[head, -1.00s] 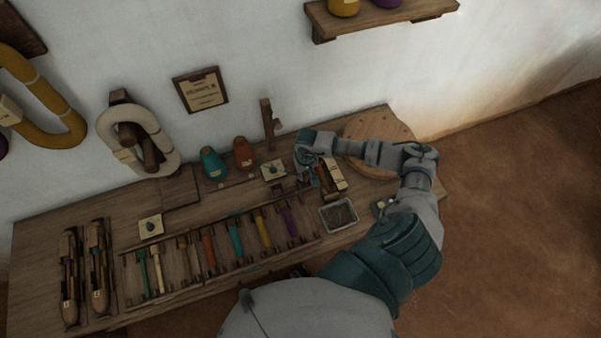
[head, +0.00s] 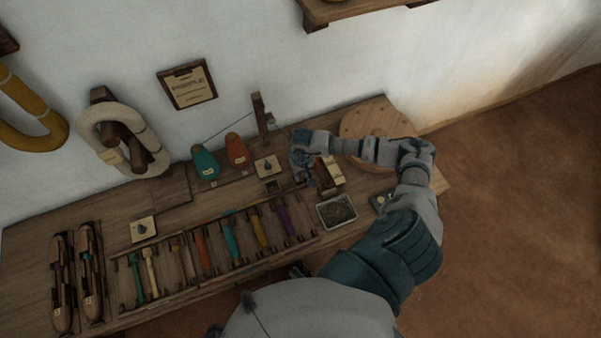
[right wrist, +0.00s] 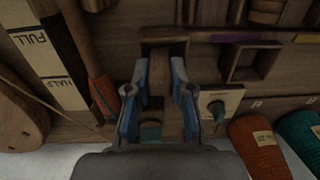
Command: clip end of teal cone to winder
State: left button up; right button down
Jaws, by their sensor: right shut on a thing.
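The teal cone (head: 205,164) stands at the back of the bench, left of an orange cone (head: 237,150). A thin thread rises from near the cones toward the wooden post (head: 261,115). The winder (head: 324,174) is a small wooden device with a cream gauge (right wrist: 47,55) marked FULL and HALF. My right gripper (head: 301,163) is low over the bench, just left of the winder. In the right wrist view its blue-padded fingers (right wrist: 161,75) straddle a small teal piece (right wrist: 150,132), apparently the yarn end; its contact is unclear. My left gripper is out of view.
A round wooden disc (head: 378,117) lies behind my right forearm. A metal tray (head: 336,211) is in front of the winder. A rack holds several coloured bobbins (head: 231,240). Two shuttles (head: 92,275) lie at the left. A knob plate (head: 267,166) sits near the gripper.

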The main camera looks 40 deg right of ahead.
aim_at(300, 173)
jog(key=shift+a+r, duration=0.15)
jog(key=shift+a, duration=0.35)
jog(key=c, duration=1)
grip_release()
jog(key=shift+o, duration=0.6)
jog(key=shift+d, duration=0.45)
jog(key=shift+o, duration=1.3)
jog(key=shift+a+r, duration=0.1)
jog(key=shift+a, duration=0.25)
jog(key=r+p, duration=0.1)
jog(key=r, duration=0.1)
jog(key=r+p, duration=0.1)
jog(key=r, duration=0.1)
jog(key=r+p, duration=0.2)
jog(key=shift+d+r, duration=0.25)
jog(key=shift+r, duration=0.15)
jog(key=shift+a+r, duration=0.15)
jog(key=shift+r, duration=0.4)
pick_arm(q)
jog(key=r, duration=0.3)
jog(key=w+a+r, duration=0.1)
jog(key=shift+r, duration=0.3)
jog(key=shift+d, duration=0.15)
pick_arm(e)
jog(key=shift+f, duration=0.1)
